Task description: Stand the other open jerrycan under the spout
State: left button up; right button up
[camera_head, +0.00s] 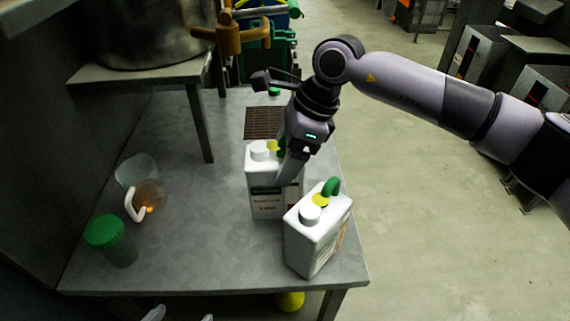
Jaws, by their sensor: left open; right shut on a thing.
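Two white jerrycans with white caps, yellow rings and green handles are at the right side of the metal table. The rear jerrycan (262,200) is upright, just in front of the dark grate (265,123). The front jerrycan (311,240) stands near the table's front right corner and looks tilted. My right gripper (288,165) comes down at the rear jerrycan's handle and is shut on it, hiding part of its top and right side. A brass-coloured spout (232,38) is at the back, beyond the grate. Only pale fingertips of my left gripper (180,317) show at the bottom edge, apart and empty.
A clear jug (138,172) with a white handle and a green-lidded jar (112,243) stand on the left of the table. A raised shelf (150,74) carries a large metal pot (140,30). The table's middle is clear. A yellow object (290,301) lies below the front edge.

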jog(key=shift+f, duration=1.2)
jog(key=shift+f, duration=0.2)
jog(key=o, duration=1.9)
jog(key=shift+c, duration=0.2)
